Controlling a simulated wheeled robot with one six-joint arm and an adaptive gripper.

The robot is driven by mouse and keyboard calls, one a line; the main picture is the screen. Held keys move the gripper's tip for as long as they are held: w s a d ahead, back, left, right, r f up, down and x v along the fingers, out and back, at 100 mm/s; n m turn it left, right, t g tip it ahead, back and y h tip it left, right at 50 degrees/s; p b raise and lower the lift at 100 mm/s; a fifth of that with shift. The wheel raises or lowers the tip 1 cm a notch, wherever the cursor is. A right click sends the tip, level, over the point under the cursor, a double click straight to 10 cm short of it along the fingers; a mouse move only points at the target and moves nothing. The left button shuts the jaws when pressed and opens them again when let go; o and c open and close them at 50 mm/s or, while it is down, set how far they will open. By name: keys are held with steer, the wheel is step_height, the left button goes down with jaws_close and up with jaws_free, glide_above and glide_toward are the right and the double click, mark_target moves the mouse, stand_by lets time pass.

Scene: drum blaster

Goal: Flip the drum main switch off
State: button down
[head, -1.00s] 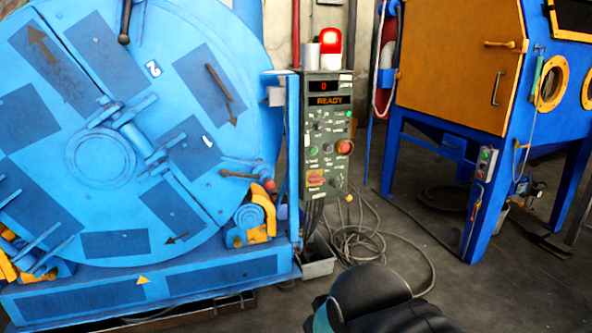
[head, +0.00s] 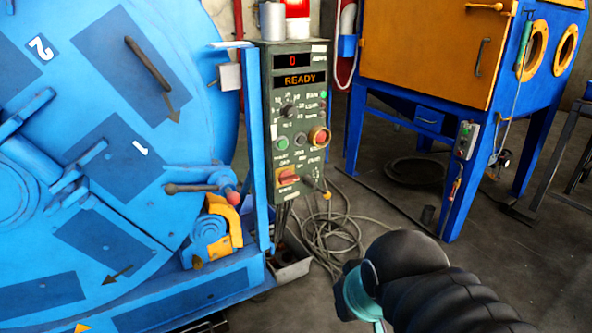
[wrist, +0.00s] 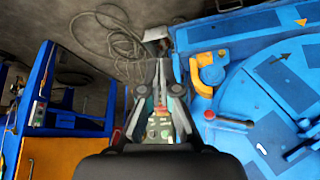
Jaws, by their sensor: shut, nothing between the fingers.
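The green-grey control panel (head: 278,110) stands upright beside the blue drum (head: 90,130) in the head view. Its main switch (head: 288,178), a red handle on a yellow plate, sits low on the panel. The display above reads 0 and READY. In the wrist view, the panel (wrist: 160,127) shows small between and behind my gripper's dark linkages, upside down. My gripper (wrist: 160,68) is shut and empty there, apart from the panel. In the head view only my dark arm shows at the lower right; the fingers are not visible.
A blue and orange cabinet (head: 430,50) on blue legs stands to the right. Loose cables (head: 335,235) lie on the floor by the panel. A red-tipped lever (head: 200,189) sticks out from the drum's right side.

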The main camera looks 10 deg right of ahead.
steer(key=w+r+n+t+y+b, duration=0.1)
steer(key=w+r+b, duration=0.1)
steer(key=w, duration=1.3)
steer(key=w+d+r+n+t+y+b, duration=0.1)
steer(key=w+b, duration=0.3)
steer(key=w, duration=1.1)
steer(key=w+d+r+n+t+b, duration=0.1)
steer(key=w+r+b, duration=0.1)
steer(key=w, duration=1.4)
steer(key=shift+r+n+y+b, duration=0.3)
steer(key=shift+r+y+b, duration=0.05)
steer(key=shift+y+b, duration=0.1)
steer(key=shift+w, duration=0.1)
glide_above(283, 178)
steer(key=s, duration=0.3)
steer(key=f, duration=0.7)
steer(key=shift+w+d+f+b, duration=0.1)
steer(key=shift+w+d+b, duration=0.15)
steer(key=shift+b, duration=0.05)
steer(key=shift+f+b, duration=0.45)
steer(key=shift+f, duration=1.5)
steer(key=shift+h, duration=0.25)
